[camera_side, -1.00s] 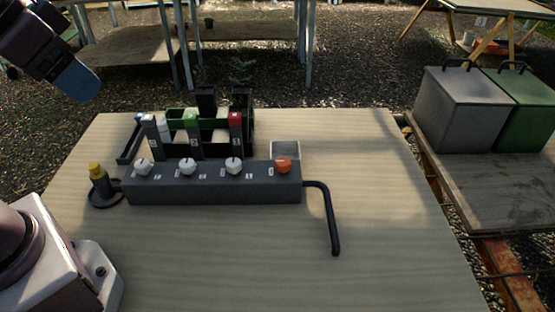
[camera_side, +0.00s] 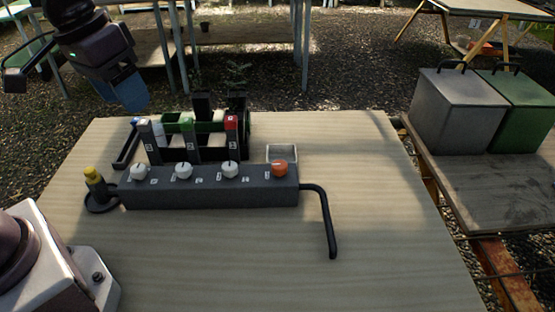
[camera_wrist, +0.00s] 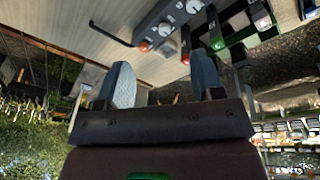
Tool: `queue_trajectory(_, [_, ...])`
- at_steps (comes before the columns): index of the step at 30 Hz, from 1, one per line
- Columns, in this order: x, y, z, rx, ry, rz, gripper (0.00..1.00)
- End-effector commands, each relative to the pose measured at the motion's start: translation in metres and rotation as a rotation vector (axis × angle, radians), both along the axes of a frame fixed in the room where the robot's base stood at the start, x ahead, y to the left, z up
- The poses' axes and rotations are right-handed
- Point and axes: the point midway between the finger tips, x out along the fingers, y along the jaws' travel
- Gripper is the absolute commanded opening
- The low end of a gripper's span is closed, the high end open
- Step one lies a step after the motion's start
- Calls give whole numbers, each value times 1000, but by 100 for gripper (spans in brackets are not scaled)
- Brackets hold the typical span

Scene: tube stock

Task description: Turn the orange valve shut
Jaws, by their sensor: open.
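The orange valve (camera_side: 279,168) is a round knob at the right end of the top of a dark grey manifold block (camera_side: 210,194) on the table. Three white valves (camera_side: 183,171) sit in a row to its left. My gripper (camera_side: 132,104) hangs in the air at the upper left, beyond the back left of the table and well away from the valve. In the wrist view its two blue-grey fingers (camera_wrist: 163,84) stand apart with nothing between them. The orange valve (camera_wrist: 144,47) also shows there, just above the left finger, with the block running up to the right.
A black bent pipe (camera_side: 329,222) leaves the block's right end. A yellow-topped fitting (camera_side: 94,178) stands at its left end. Behind are dark racks with coloured tops (camera_side: 187,125) and a small tray (camera_side: 282,152). The front of the table (camera_side: 230,265) is clear.

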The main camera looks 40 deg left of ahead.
Motion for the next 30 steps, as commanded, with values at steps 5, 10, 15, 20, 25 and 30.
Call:
queue_trajectory(5, [56, -8, -28, -109, 150, 241, 61])
queue_trajectory(10, [110, -15, -66, -198, 275, 557, 61])
queue_trajectory(15, [159, -21, -105, -272, 374, 906, 61])
queue_trajectory(20, [200, -28, -126, -358, 435, 1242, 61])
queue_trajectory(25, [222, -35, -109, -461, 459, 1472, 61])
queue_trajectory(30, [221, -37, -111, -471, 489, 1576, 61])
